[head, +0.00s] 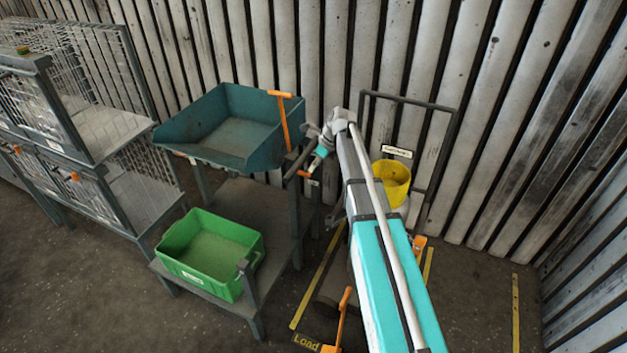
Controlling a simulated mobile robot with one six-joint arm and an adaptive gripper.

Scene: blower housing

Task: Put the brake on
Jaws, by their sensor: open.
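An orange lever (343,308) with an orange foot (330,348) stands low at the bottom middle, by the floor marking that reads "Load". Another small orange part (420,242) shows low beside the wheeled-looking frame at right, partly behind my arm. I cannot tell which orange part is the brake. A tall orange lever (286,118) stands at the right side of the teal tipping tray (200,145). My gripper (311,168) is open at the stand's right side, close to a small orange handle (304,173). Its fingertips are too small to make out, and I cannot tell whether they touch the handle.
A green crate (210,285) sits on the stand's lower shelf (190,278). A yellow bucket (391,183) hangs or stands at the dark upright frame (455,120), behind my arm. Wire cages (75,75) line the left.

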